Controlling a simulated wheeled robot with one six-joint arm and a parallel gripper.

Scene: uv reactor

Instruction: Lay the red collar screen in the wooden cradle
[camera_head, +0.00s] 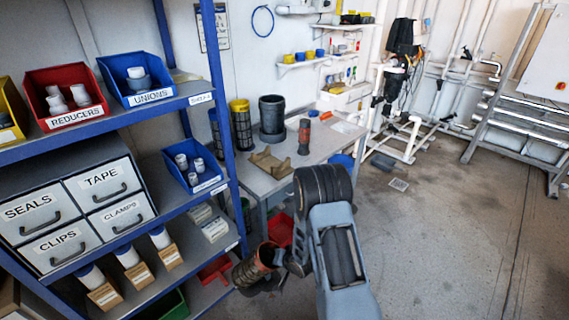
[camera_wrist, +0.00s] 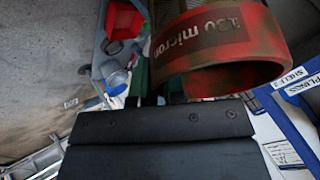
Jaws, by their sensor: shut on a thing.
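The red collar screen (camera_head: 257,262) is a dark ribbed cylinder with a red-orange collar. My gripper (camera_head: 275,264) is shut on it, low beside the shelf rack and short of the table. The screen is tilted in the head view. In the wrist view its scuffed red collar (camera_wrist: 225,80) is close up, with a dark label that seems to read 130 micron. The wooden cradle (camera_head: 271,163) lies on the table, apart from my gripper, and looks empty.
The blue-posted shelf rack (camera_head: 222,95) stands close at left. A red bin (camera_head: 279,230) is under the table.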

